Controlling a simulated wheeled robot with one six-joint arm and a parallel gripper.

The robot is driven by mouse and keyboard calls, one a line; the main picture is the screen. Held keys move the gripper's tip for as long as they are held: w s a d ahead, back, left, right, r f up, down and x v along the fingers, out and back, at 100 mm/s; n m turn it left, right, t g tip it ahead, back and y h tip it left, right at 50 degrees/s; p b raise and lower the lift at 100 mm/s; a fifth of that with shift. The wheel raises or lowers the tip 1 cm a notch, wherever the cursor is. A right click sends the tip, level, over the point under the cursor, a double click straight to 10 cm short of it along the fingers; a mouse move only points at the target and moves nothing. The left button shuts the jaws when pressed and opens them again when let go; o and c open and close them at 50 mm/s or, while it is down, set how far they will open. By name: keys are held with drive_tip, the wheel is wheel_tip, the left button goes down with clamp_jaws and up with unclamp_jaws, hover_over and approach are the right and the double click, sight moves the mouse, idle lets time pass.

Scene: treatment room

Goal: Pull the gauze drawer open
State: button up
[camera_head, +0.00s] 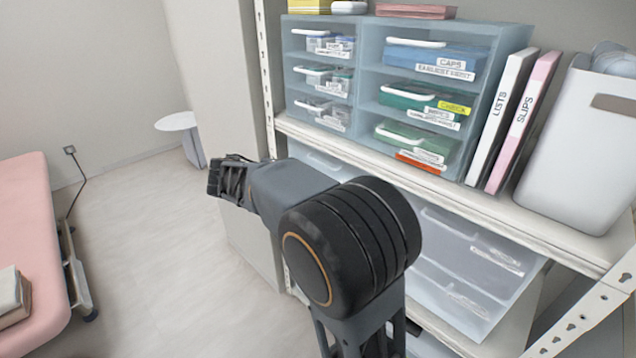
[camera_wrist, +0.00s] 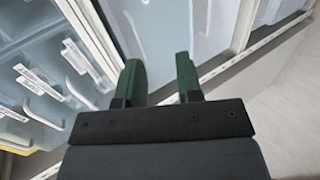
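My gripper (camera_head: 228,178) is at the left of the shelf in the head view, in front of the shelf's left post. In the wrist view my gripper (camera_wrist: 159,80) has its two green fingers apart, with nothing visible between them. An upper blue translucent drawer unit (camera_head: 368,50) stands on the shelf, with white handles and labelled drawers; one label reads "CAPS". A lower translucent drawer unit (camera_head: 450,268) sits beneath, partly hidden by my arm; its labels are too small to read. I cannot make out a gauze label. No drawer visibly stands open.
White "LISTS" (camera_head: 502,115) and pink "SLIPS" (camera_head: 524,120) binders and a white bin (camera_head: 580,150) stand right of the upper unit. The shelf edge (camera_head: 430,185) runs between the two units. A pink bed (camera_head: 30,230) is at left. Floor (camera_head: 165,250) between is clear.

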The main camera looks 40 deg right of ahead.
sight(318, 163)
drive_tip(key=w+d+f+t+h+b, duration=0.1)
drive_tip(key=w+d+h+b, duration=0.1)
drive_tip(key=w+h, duration=0.3)
drive_tip(key=shift+y, duration=0.6)
drive_tip(key=x, duration=0.4)
drive_tip(key=w+x, duration=0.1)
drive_tip(key=x, duration=0.8)
drive_tip(key=shift+w+a+b, duration=0.1)
drive_tip(key=shift+w+b, duration=0.05)
drive_tip(key=shift+b, duration=0.15)
clamp_jaws()
